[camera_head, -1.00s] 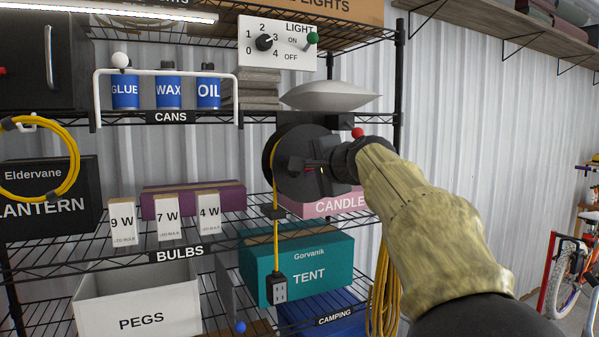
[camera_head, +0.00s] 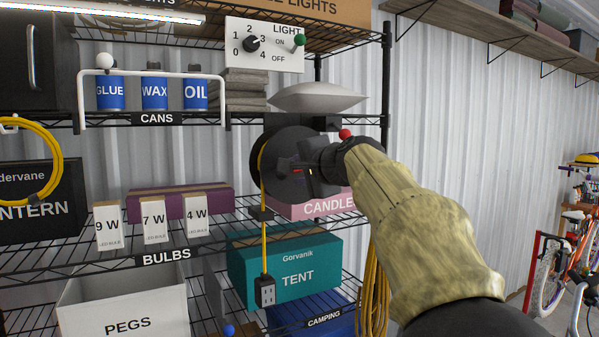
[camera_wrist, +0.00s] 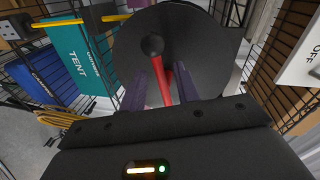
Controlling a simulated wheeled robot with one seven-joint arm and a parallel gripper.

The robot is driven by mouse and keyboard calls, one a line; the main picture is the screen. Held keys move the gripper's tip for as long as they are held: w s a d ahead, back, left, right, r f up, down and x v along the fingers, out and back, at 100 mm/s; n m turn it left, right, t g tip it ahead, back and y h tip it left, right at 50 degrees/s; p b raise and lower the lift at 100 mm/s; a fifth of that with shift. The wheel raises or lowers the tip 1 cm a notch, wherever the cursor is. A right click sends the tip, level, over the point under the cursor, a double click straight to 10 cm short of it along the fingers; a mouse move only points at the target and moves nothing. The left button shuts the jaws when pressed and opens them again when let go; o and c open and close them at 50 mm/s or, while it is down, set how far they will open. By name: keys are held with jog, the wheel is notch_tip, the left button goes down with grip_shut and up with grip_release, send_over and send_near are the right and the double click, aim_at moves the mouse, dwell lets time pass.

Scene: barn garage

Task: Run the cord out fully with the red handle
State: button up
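The red handle (camera_wrist: 160,82) shows between the fingers in the wrist view. Whether both fingers touch it is unclear. In the head view my wrist hides much of the handle and the reel's right side.
A pink candle box (camera_head: 322,207) lies below the reel and a grey-white cushion-like thing (camera_head: 317,97) above it. The light panel (camera_head: 264,45) is higher up. A teal tent box (camera_head: 312,262) stands below. Coiled yellow cord (camera_head: 374,290) hangs beside it, under my arm.

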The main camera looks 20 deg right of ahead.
jog(key=b+v, duration=0.3)
jog(key=v, duration=1.3)
jog(key=shift+s+d, duration=0.15)
jog(key=shift+s, duration=0.2)
jog(key=shift+o, duration=0.2)
